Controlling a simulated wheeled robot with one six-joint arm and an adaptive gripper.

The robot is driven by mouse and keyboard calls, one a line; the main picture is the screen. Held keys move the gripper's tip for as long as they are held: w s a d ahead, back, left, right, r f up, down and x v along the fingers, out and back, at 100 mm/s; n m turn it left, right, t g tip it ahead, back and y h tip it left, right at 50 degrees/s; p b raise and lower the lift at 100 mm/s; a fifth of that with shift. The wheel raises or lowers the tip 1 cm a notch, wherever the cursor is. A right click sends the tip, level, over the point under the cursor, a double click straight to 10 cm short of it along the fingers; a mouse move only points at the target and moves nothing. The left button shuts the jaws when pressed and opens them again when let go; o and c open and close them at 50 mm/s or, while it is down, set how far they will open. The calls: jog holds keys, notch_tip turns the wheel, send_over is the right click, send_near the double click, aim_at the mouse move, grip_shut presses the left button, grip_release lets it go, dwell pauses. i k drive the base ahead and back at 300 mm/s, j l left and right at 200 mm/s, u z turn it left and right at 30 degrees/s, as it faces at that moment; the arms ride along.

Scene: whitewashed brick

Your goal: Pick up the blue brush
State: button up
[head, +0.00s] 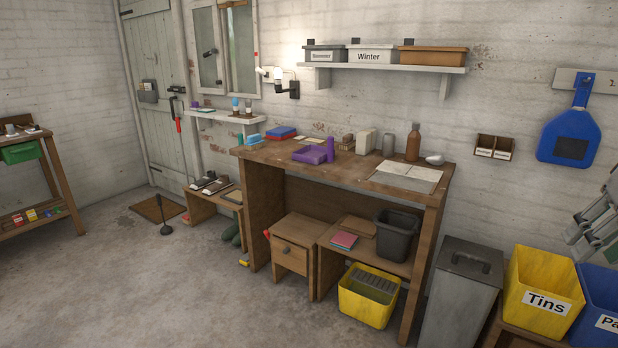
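No thing is clearly recognisable as a blue brush. A large blue dustpan-shaped tool (573,128) with a dark centre hangs by its handle from a board on the right wall; I cannot tell whether a brush is part of it. Smaller blue items are a blue-and-red flat thing (281,132) and a teal thing (251,138) at the bench's back left, and a blue-topped item (236,105) on the small wall shelf. They are too small to identify.
A grey bin (462,295) and yellow Tins bin (540,290) stand at right. The concrete floor (170,285) is open at front left.

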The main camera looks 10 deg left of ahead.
aim_at(254, 142)
jog(key=i+j+u, duration=0.2)
jog(key=i+u, duration=0.2)
jog(key=i+j+u, duration=0.1)
jog(key=i+u, duration=0.75)
jog(key=i+l+u, duration=0.2)
jog(key=i+u, duration=0.2)
jog(key=i, duration=0.85)
jog(key=i+z, duration=0.75)
jog(key=i, duration=0.1)
